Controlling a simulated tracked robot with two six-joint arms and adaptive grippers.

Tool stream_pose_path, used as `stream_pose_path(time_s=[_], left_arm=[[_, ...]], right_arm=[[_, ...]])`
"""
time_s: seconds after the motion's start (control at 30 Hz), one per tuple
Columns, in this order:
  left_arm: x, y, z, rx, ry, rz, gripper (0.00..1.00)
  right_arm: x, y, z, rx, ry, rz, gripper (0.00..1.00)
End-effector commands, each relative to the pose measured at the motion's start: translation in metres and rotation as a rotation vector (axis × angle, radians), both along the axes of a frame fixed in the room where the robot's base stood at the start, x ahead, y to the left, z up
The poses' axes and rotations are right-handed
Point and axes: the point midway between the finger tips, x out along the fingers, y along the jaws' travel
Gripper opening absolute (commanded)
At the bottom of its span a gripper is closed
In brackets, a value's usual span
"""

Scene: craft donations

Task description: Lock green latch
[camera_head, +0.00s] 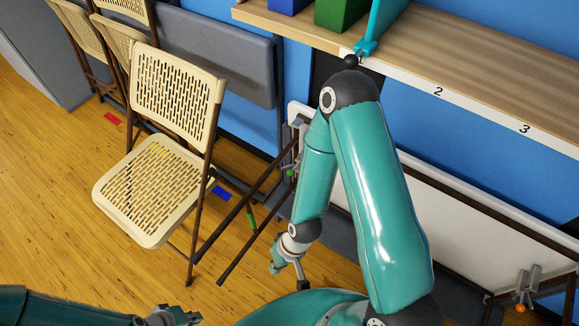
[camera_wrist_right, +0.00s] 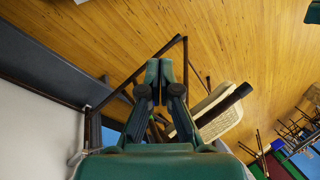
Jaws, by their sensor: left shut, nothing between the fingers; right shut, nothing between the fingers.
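A small green latch part (camera_head: 290,173) shows on the leg hardware at the left end of a white folding table (camera_head: 480,232), which stands on its side below the shelf. The angle of the latch is too small to read. My right gripper (camera_head: 276,268) is shut and empty, below and apart from the green part, near the table's dark legs. In the right wrist view its fingers (camera_wrist_right: 159,70) are together, pointing toward the dark leg frame and floor; no green latch can be made out there. My left gripper (camera_head: 180,317) is shut and empty at the bottom edge, partly cut off.
A beige folding chair (camera_head: 150,195) stands left of the dark legs (camera_head: 255,205). An orange latch part (camera_head: 520,308) is at the table's right end. A wooden shelf (camera_head: 460,65) overhangs the table. Coloured marks lie on the open wooden floor (camera_head: 50,200).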

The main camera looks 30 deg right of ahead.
Motion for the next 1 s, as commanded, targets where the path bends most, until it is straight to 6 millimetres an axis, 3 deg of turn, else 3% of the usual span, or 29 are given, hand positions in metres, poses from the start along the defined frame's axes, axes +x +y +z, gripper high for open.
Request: stream_pose_path(time_s=[0.33,0.47,0.53,0.67,0.8,1.0], left_arm=[[0.0,0.0,-0.005,0.0,0.001,0.0,0.0],[0.0,0.0,-0.023,0.0,0.0,0.0,0.0],[0.0,0.0,-0.041,0.0,0.0,0.0,0.0],[0.0,0.0,-0.087,0.0,0.001,0.0,0.0],[-0.001,0.0,-0.138,0.0,0.001,0.0,0.0],[-0.001,0.0,-0.191,0.0,0.001,0.0,0.0]], right_arm=[[0.005,-0.002,-0.003,0.001,-0.016,0.0,0.0],[0.029,-0.017,-0.014,0.006,-0.1,0.011,0.0],[0.053,-0.031,-0.023,0.006,-0.187,0.024,0.0],[0.11,-0.077,-0.036,-0.025,-0.42,0.066,0.0],[0.159,-0.144,-0.033,-0.122,-0.695,0.155,0.0],[0.182,-0.225,-0.014,-0.301,-0.954,0.321,0.0]])
